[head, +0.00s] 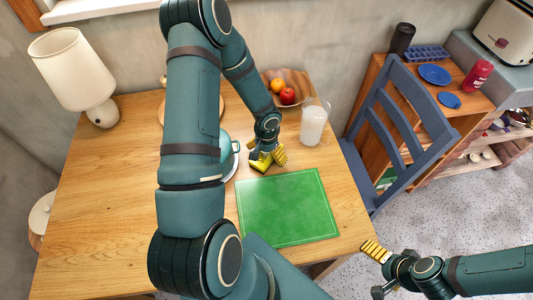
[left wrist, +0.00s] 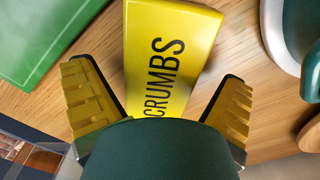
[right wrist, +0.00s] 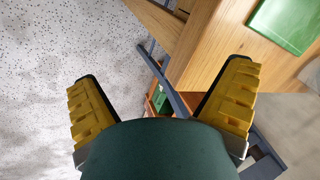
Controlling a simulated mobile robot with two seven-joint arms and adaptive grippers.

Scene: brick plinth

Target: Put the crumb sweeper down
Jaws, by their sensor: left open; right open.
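The crumb sweeper (left wrist: 172,48) is a yellow block with CRUMBS in black letters. In the left wrist view it lies on the wooden table between the spread fingers of my left gripper (left wrist: 155,78), with gaps on both sides near the fingertips. Its near end is hidden by the gripper body. In the head view my left gripper (head: 267,158) is low over the table, just behind the green mat (head: 287,208); its yellow fingers and the sweeper are hard to tell apart there. My right gripper (head: 373,270) is open and empty, off the table's right front corner.
A milk glass (head: 313,125) and a fruit bowl (head: 297,78) stand behind the left gripper. A teal cup (head: 226,147) is left of it, partly hidden by my arm. A lamp (head: 75,70) stands at the back left. A blue chair (head: 400,125) is at the table's right.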

